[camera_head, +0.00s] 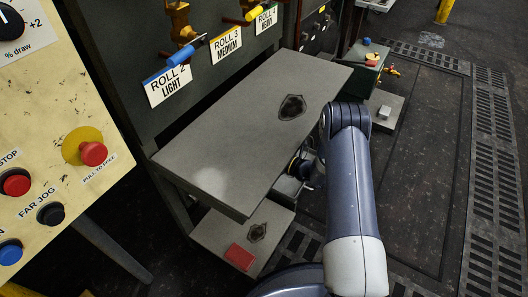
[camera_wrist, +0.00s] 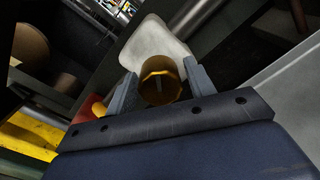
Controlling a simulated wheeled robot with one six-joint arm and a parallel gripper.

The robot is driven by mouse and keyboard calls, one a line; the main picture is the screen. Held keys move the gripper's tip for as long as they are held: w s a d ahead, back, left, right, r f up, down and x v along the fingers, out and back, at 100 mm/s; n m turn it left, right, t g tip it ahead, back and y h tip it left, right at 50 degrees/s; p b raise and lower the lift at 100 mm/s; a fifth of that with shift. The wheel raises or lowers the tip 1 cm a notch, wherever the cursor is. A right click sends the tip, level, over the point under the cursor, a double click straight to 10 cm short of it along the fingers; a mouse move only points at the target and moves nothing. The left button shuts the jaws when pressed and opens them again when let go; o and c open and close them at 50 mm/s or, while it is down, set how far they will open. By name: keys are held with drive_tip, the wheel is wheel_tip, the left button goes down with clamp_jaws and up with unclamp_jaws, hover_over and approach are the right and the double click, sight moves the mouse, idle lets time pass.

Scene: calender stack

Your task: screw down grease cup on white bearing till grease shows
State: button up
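A brass grease cup (camera_wrist: 160,86) is in the middle of the wrist view, with a faceted rim toward the camera. Behind it is a pale, off-white rounded body (camera_wrist: 153,43), which looks like the white bearing. My gripper (camera_wrist: 161,72) has one grey finger on each side of the cup, very close to its wall. I cannot tell whether the fingers press on it. No grease is visible around the cup. In the head view my arm reaches down beside the grey slab, and my gripper and the cup are hidden.
A grey slab (camera_head: 230,135) with a dark stain juts out left of my arm. A control panel (camera_head: 50,130) stands at left. Valves (camera_head: 180,53) line the frame above. Open floor (camera_head: 420,180) lies right.

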drive_tip(key=shift+o, duration=0.7)
drive_tip(key=shift+s+d, duration=0.15)
drive_tip(key=shift+d, duration=0.15)
drive_tip(key=p+v, duration=0.3)
drive_tip(key=v, duration=0.7)
drive_tip(key=b+x, duration=0.3)
drive_tip(key=x, duration=0.7)
drive_tip(key=shift+a, duration=0.3)
drive_tip(key=shift+w+n, duration=0.2)
drive_tip(key=shift+n, duration=0.1)
